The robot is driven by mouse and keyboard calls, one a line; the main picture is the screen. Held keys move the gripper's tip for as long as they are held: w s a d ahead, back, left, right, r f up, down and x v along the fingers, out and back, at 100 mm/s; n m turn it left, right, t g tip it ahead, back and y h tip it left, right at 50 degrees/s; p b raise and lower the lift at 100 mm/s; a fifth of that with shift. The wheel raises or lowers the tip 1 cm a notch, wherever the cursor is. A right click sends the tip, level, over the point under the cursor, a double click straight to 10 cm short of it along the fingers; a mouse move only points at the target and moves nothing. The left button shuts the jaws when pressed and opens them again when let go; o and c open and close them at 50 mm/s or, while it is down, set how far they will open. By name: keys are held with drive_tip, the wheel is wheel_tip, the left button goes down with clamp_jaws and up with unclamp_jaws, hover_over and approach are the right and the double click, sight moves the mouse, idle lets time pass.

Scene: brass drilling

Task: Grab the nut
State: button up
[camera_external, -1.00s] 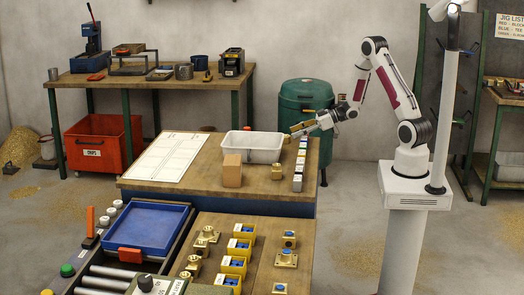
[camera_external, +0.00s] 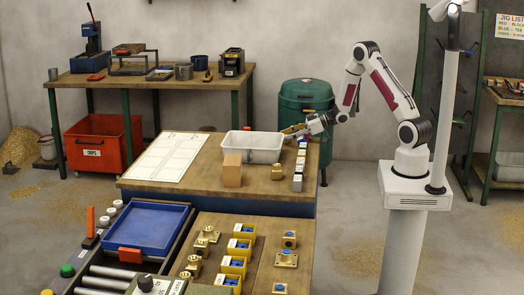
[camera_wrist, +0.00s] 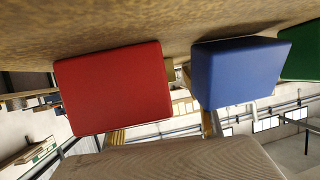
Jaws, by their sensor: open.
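A small brass-coloured piece (camera_external: 277,169), which looks like the nut, sits on the wooden table just right of the white tray in the external view. Its shape is too small to make out. My gripper (camera_external: 286,131) is open and empty, at the far right end of the tray, above and behind the brass piece and apart from it. In the wrist view the table is at the top, with a red block (camera_wrist: 112,88), a blue block (camera_wrist: 238,70) and part of a green block (camera_wrist: 303,52). No nut can be made out clearly there.
The white tray (camera_external: 232,145) stands beside my gripper. A tan block (camera_external: 232,171) is left of the brass piece. A row of small labelled blocks (camera_external: 298,176) lines the table's right edge. Several brass fittings (camera_external: 286,258) lie on the front table. A paper sheet (camera_external: 165,157) lies left.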

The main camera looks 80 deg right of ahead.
drive_tip(key=shift+s+a+f, duration=0.2)
drive_tip(key=shift+f, duration=0.25)
clamp_jaws()
drive_tip(key=shift+r, duration=0.2)
wheel_tip(320, 180, up, 10)
drive_tip(key=shift+w+d+r, duration=0.15)
drive_tip(key=shift+w, duration=0.05)
idle(0.5)
idle(0.5)
